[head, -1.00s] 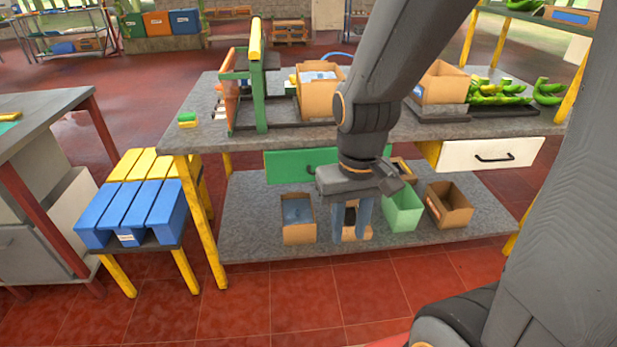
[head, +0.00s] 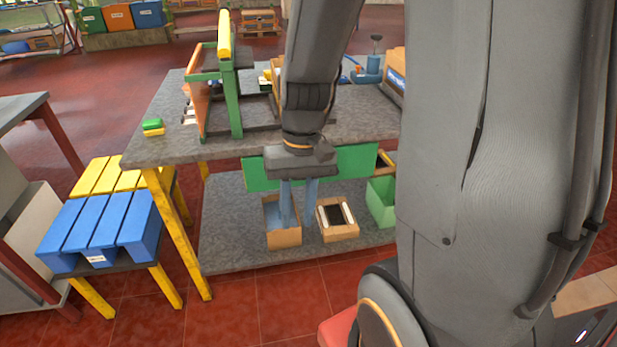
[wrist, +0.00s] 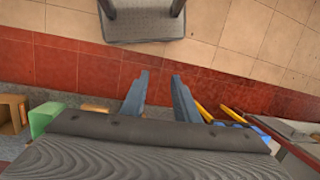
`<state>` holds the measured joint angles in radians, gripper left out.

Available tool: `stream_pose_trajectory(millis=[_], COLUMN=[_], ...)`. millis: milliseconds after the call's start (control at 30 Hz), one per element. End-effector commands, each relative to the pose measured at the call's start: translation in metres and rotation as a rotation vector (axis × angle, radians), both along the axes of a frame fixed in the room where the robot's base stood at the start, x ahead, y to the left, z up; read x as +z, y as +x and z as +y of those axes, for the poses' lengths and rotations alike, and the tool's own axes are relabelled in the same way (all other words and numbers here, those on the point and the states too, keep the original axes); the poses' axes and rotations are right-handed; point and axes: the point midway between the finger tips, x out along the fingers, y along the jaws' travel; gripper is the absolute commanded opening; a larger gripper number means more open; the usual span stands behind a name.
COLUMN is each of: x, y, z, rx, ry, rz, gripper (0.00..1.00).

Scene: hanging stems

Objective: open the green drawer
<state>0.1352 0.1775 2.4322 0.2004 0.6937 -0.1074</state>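The green drawer (head: 356,160) is under the grey workbench top and appears shut. Its front shows on both sides of my gripper, while its handle is hidden behind the gripper. My gripper (head: 298,200) points down in front of the drawer's middle in the head view. Its two blue-grey fingers are apart with nothing seen between them. In the wrist view my gripper (wrist: 158,88) also shows open, with floor between the fingers. I cannot tell how far the fingers are from the drawer, and the drawer cannot be made out there.
The lower shelf (head: 228,235) holds a cardboard box (head: 283,238), another cardboard box (head: 340,232) and a green bin (head: 381,205). My arm hides the bench's right side. Red floor in front is clear.

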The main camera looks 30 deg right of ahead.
Motion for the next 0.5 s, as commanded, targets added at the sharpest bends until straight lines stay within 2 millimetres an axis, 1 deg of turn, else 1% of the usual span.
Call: stream_pose_trajectory(millis=[33, 167, 267, 367, 467, 500], x=[-0.009, -0.026, -0.038, -0.050, -0.061, -0.066], y=[0.007, 0.029, 0.050, 0.075, 0.102, 0.112], z=[-0.007, -0.017, -0.028, -0.045, -0.069, -0.081], rx=[-0.067, -0.219, -0.333, -0.445, -0.555, -0.598], ry=[0.053, 0.216, 0.360, 0.514, 0.673, 0.737], rz=[0.048, 0.135, 0.172, 0.180, 0.156, 0.137], gripper=[0.28, 0.28, 0.28, 0.28, 0.28, 0.28])
